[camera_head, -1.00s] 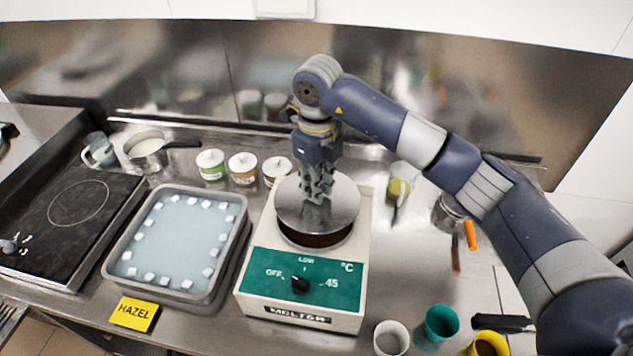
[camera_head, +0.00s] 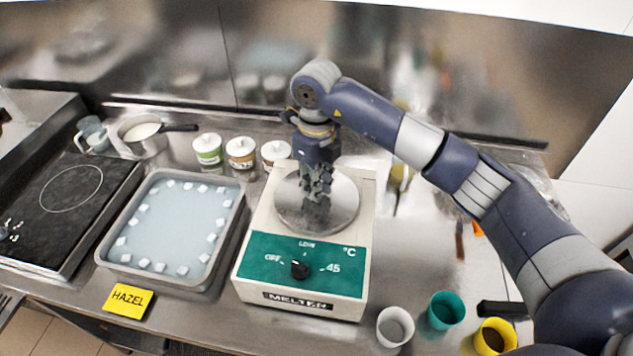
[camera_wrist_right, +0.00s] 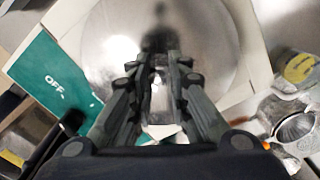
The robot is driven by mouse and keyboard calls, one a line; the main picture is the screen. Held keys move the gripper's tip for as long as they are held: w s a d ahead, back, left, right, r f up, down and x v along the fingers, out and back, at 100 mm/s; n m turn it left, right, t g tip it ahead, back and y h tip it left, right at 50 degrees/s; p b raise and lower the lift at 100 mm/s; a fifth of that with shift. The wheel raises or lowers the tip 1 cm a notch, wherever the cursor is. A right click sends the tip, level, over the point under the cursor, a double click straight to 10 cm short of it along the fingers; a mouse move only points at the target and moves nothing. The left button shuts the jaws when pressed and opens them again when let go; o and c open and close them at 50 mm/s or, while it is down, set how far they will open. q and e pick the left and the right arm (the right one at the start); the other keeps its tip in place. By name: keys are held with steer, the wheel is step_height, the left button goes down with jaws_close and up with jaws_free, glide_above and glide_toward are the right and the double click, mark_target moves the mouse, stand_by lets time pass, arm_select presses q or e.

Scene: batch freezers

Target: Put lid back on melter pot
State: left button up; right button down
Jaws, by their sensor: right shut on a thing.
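The melter (camera_head: 301,265) is a cream box with a green front panel and a black knob. Its round metal lid (camera_head: 342,212) lies over the pot opening and looks level; the pot beneath is hidden. My right gripper (camera_head: 316,198) points straight down at the lid's middle and is shut on the lid's handle, which the fingers mostly hide. In the right wrist view the lid (camera_wrist_right: 205,50) fills the space beyond the fingers (camera_wrist_right: 160,95). My left gripper is not in view.
A tray of water with white cubes (camera_head: 108,245) stands left of the melter, with a hot plate (camera_head: 62,215) beyond it. Lidded jars (camera_head: 240,152) stand behind. White (camera_head: 395,326), teal (camera_head: 446,310) and yellow (camera_head: 495,337) cups stand at front right.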

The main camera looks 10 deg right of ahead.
stand_by(0.4)
stand_by(0.5)
steer(key=shift+f+b, duration=0.2)
steer(key=shift+b, duration=0.8)
stand_by(1.1)
stand_by(0.3)
steer(key=c, duration=1)
jaws_free()
steer(key=shift+o, duration=0.2)
